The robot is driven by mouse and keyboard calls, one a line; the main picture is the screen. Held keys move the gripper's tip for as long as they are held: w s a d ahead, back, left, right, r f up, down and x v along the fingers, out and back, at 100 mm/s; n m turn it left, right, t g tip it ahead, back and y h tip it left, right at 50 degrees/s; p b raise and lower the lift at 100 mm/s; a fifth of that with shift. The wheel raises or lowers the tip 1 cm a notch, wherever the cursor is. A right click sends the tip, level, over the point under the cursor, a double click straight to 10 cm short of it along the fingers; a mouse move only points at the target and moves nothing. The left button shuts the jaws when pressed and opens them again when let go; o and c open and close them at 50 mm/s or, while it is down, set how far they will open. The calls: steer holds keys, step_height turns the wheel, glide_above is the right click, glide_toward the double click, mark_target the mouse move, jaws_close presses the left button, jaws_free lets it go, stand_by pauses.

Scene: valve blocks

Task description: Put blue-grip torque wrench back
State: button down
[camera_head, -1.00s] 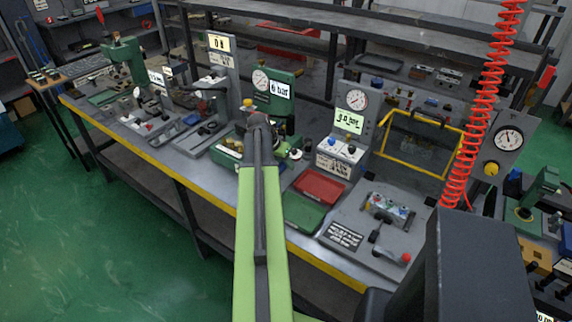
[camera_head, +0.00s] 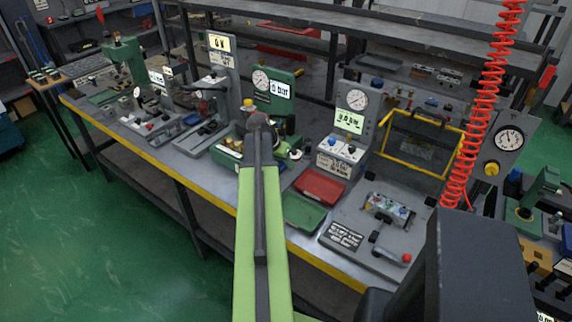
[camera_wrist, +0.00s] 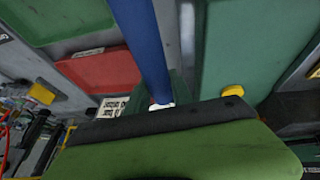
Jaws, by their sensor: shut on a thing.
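A blue bar (camera_wrist: 143,45), which looks like the blue grip of the torque wrench, runs from the top of the wrist view down to my gripper (camera_wrist: 160,112). A pale end shows where it meets the jaw. My gripper is shut on it; only the dark jaw edge and the green body show. In the head view my green arm reaches over the bench, and its dark end (camera_head: 260,122) is in front of the green gauge station. The wrench cannot be made out there, and its far end is out of the wrist view.
A red tray (camera_head: 319,187) and a green tray (camera_head: 304,212) lie right of my arm. A grey gauge panel (camera_head: 352,115) stands behind them. A valve block (camera_head: 388,209) sits on a plate to the right. A coiled red hose (camera_head: 482,110) hangs at right.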

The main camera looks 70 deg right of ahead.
steer(key=shift+f+b, duration=1.3)
steer(key=shift+f, duration=0.05)
steer(key=shift+f+b, duration=0.55)
steer(key=c, duration=1)
jaws_free()
steer(key=shift+c, duration=0.2)
steer(key=p+v, duration=1.5)
steer(key=v, duration=0.2)
steer(key=shift+r+p, duration=0.25)
steer(key=shift+p, duration=0.15)
steer(key=shift+a, duration=0.15)
